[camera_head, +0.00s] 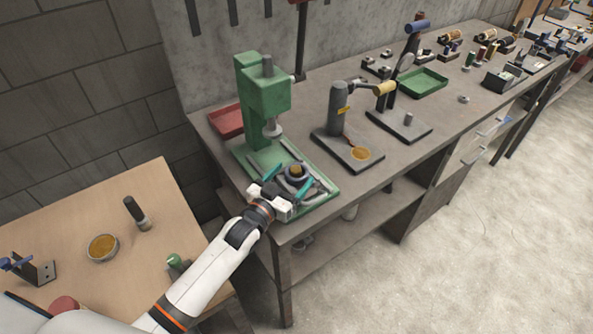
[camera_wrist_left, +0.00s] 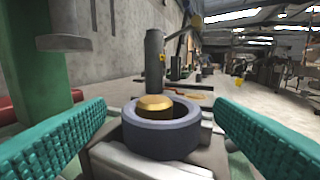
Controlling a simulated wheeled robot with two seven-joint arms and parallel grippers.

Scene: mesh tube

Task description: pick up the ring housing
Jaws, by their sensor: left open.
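The ring housing (camera_wrist_left: 160,138) is a thick dark grey ring with a brass-coloured round piece (camera_wrist_left: 155,102) inside it. It sits in a grey holder on the base of the green press. In the head view the ring housing (camera_head: 294,178) lies just beyond my left gripper (camera_head: 289,180). My left gripper has teal ribbed fingers, wide open and empty. In the left wrist view the fingers (camera_wrist_left: 161,104) stand on either side of the ring housing, with a gap on each side. My right gripper is not in view.
The green press (camera_head: 263,95) rises at the left of the ring housing, its ram above the base. A black stand (camera_head: 347,150) with a post is to the right. A red tray (camera_head: 227,121) is behind the press. A wooden table (camera_head: 70,225) is at left.

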